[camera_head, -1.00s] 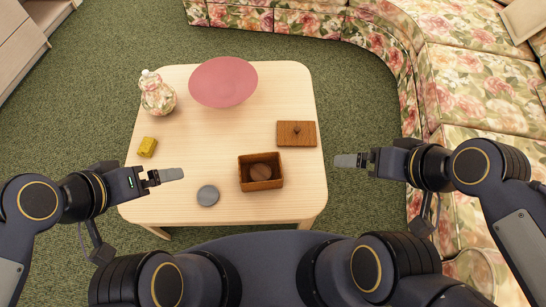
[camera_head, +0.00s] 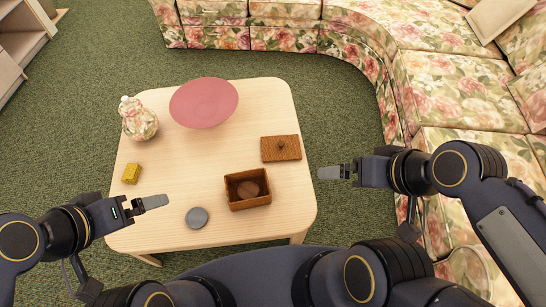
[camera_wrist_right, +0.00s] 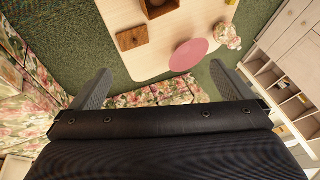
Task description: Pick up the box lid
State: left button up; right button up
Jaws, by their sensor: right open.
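The box lid (camera_head: 281,148) is a flat brown wooden square with a small knob, lying on the right side of the light wooden table. It also shows in the right wrist view (camera_wrist_right: 132,38). The open wooden box (camera_head: 234,198) stands in front of it, with a round brown thing inside. My right gripper (camera_head: 335,173) is just beyond the table's right edge, right of the lid and apart from it. Its fingers are spread wide and empty in the right wrist view (camera_wrist_right: 163,86). My left gripper (camera_head: 152,203) is over the table's left front; its finger gap is unclear.
The table (camera_head: 190,170) also bears a pink plate (camera_head: 204,103), a floral jar (camera_head: 139,120), a yellow block (camera_head: 132,173) and a grey disc (camera_head: 197,217). A floral sofa (camera_head: 450,90) curves around the back and right. Bare tabletop surrounds the lid.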

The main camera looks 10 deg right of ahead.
aim_at(284, 148)
jog(key=i+j, duration=0.7)
jog(key=i+u, duration=0.1)
jog(key=i+j, duration=0.05)
jog(key=i, duration=0.05)
